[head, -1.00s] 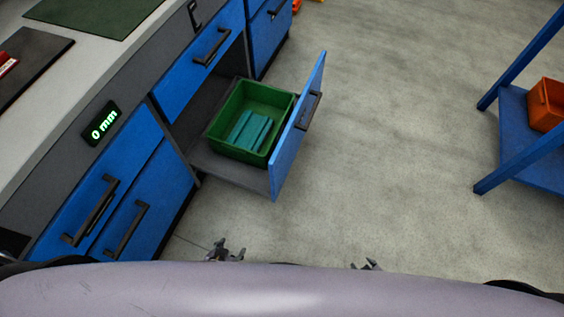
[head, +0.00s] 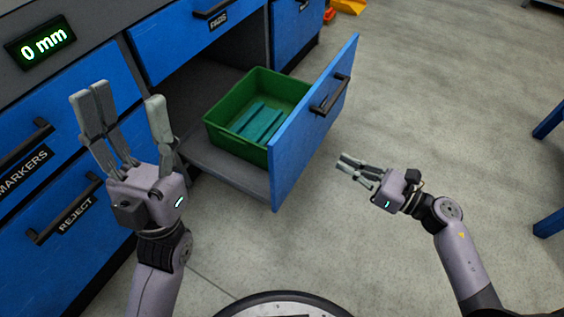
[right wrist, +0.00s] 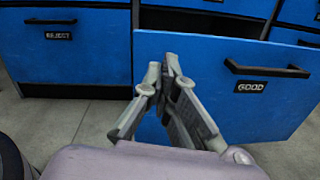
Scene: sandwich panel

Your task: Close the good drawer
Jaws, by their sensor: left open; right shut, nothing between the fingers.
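The good drawer (head: 307,125) is pulled well out of the blue cabinet. Its blue front with a black handle faces right in the head view, and a green bin (head: 228,137) with teal pieces sits inside. In the right wrist view the drawer front (right wrist: 225,85) fills the right half, with a GOOD label below its handle (right wrist: 267,70). My left gripper (head: 124,112) is open and empty, left of the drawer, in front of the cabinet. My right gripper (head: 352,169) is shut and empty, right of the drawer front's lower near part.
The reject drawer (head: 68,213) and markers drawer (head: 22,150) are shut at the left. The pads drawer (head: 190,35) is shut above the open one. A blue stand (head: 550,125) is at the right edge. The grey floor (head: 440,90) between is clear.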

